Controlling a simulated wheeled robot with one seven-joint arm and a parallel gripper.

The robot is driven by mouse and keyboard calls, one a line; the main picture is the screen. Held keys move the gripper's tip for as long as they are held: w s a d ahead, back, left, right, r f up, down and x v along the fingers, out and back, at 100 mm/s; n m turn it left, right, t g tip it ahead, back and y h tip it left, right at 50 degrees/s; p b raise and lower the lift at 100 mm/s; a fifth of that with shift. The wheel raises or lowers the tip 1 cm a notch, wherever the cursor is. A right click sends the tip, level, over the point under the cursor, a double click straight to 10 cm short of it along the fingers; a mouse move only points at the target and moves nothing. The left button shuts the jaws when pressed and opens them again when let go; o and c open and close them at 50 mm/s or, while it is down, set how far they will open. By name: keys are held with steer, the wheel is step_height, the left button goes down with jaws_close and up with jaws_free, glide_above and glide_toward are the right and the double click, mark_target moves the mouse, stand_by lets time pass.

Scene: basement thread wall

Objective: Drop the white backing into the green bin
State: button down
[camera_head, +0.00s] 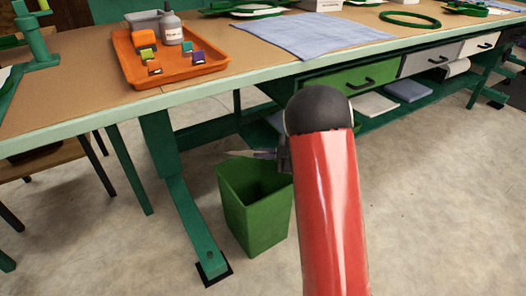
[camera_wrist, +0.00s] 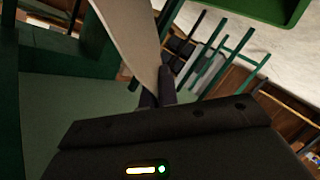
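The green bin (camera_head: 240,215) stands open on the floor by the front leg of the workbench. Part of it shows at the upper right of the wrist view (camera_wrist: 262,10). My gripper (camera_wrist: 158,88) is shut on the white backing (camera_wrist: 130,35), a pale, thin sheet that tapers toward the fingers. In the head view, the backing (camera_head: 238,153) is a thin pale sliver just above the bin's back rim, seen nearly edge-on. My red arm hides most of the gripper and some of the bin's right side there.
The workbench (camera_head: 120,100) carries an orange tray (camera_head: 185,72) with thread spools and a bottle, and a blue-grey cloth (camera_head: 312,35). A green drawer (camera_head: 350,78) and a low shelf with folded cloths (camera_head: 372,104) lie under it. Open floor is in front and right.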

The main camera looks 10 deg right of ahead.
steer(key=shift+f+b, duration=0.4)
steer(key=shift+f, duration=0.55)
steer(key=c, duration=1.6)
jaws_free()
steer(key=v, duration=0.7)
steer(key=shift+s+d, duration=0.2)
steer(key=shift+d, duration=0.15)
